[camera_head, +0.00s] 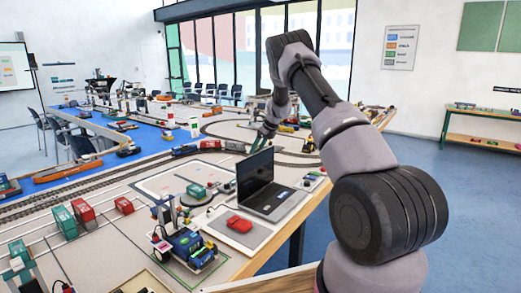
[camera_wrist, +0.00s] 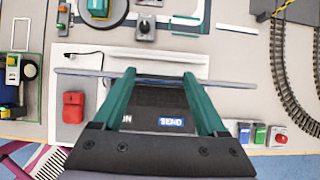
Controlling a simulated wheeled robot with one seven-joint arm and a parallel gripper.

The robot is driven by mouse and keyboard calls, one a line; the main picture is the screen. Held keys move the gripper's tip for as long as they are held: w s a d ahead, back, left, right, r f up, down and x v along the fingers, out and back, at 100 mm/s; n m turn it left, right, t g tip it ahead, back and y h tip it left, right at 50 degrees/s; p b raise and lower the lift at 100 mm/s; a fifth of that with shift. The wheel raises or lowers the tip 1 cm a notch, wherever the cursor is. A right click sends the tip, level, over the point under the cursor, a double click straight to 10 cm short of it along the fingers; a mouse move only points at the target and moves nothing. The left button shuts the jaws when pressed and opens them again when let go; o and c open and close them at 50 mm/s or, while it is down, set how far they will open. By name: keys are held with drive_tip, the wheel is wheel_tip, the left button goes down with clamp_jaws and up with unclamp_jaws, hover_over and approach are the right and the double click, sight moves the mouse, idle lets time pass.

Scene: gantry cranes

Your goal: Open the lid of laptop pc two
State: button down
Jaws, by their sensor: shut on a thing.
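The laptop (camera_head: 275,202) stands on the table with its lid (camera_head: 255,172) raised, about upright, and its dark screen showing. In the wrist view the lid (camera_wrist: 80,72) is a thin grey edge running across, with the dark base (camera_wrist: 158,121) and a blue label below it. My gripper (camera_head: 260,143) is at the top edge of the lid in the head view. In the wrist view its green fingers (camera_wrist: 160,76) meet the lid's edge near its middle, shut on it. The exact contact at the fingertips is hard to see.
A red object (camera_head: 239,224) lies on a white mat in front of the laptop. A blue model vehicle (camera_head: 188,246) stands to its left. Curved model tracks (camera_head: 285,160) run behind the lid. Small coloured blocks (camera_wrist: 261,134) lie beside the laptop.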

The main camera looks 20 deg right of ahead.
drive_tip(key=shift+w+a+r, duration=0.15)
drive_tip(key=shift+w+r, duration=0.05)
drive_tip(key=shift+w, duration=0.05)
drive_tip(key=shift+c, duration=1.4)
unclamp_jaws()
drive_tip(key=shift+o, duration=1.4)
drive_tip(key=shift+f, duration=0.1)
drive_tip(key=v, duration=1)
drive_tip(key=shift+s+d+r, duration=0.2)
drive_tip(key=shift+r, duration=0.1)
